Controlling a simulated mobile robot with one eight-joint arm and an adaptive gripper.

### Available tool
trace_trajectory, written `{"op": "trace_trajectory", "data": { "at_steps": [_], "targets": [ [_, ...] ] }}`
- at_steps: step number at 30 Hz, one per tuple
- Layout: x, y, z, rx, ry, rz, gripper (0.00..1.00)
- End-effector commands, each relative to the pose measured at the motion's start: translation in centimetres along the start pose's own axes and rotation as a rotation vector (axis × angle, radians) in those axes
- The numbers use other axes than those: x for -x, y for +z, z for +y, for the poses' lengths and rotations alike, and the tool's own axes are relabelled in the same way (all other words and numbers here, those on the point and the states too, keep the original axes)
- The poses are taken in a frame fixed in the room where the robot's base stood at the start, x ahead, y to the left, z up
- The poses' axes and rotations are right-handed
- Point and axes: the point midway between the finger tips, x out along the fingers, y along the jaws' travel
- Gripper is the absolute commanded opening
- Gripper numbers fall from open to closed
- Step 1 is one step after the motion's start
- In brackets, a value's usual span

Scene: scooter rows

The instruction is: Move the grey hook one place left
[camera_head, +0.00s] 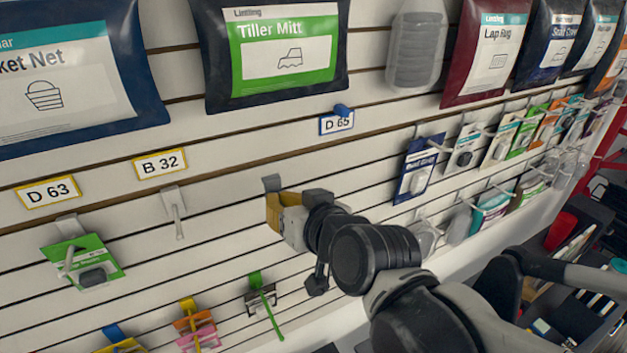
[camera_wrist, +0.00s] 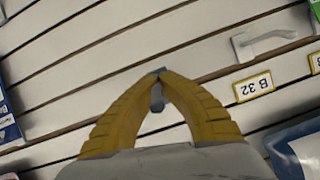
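My gripper (camera_head: 274,212) is in front of the slatted wall, right of the B 32 tag. Its yellow fingers, seen in the wrist view (camera_wrist: 158,78), meet at the tips around a grey hook (camera_wrist: 157,96). The hook's grey back plate (camera_head: 271,183) shows just above the fingers in the head view, close to the wall. I cannot tell whether it sits in a slot.
An empty whitish hook (camera_head: 174,211) hangs under the B 32 tag (camera_head: 159,164). Left of it, a hook holds a green pack (camera_head: 83,262) below the D 63 tag (camera_head: 48,192). A green hook (camera_head: 266,305) projects below my gripper. Packs (camera_head: 418,169) hang to the right.

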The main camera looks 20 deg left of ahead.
Motion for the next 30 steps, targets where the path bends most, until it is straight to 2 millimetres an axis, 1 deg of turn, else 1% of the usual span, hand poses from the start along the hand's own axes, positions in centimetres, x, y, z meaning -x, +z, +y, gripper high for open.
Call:
{"op": "trace_trajectory", "data": {
  "at_steps": [15,30],
  "targets": [
    [-1.4,-0.4,0.0,-0.001,0.0,0.0,0.0],
    [-1.4,-0.5,0.0,0.0,0.0,0.0,0.0]
  ]
}}
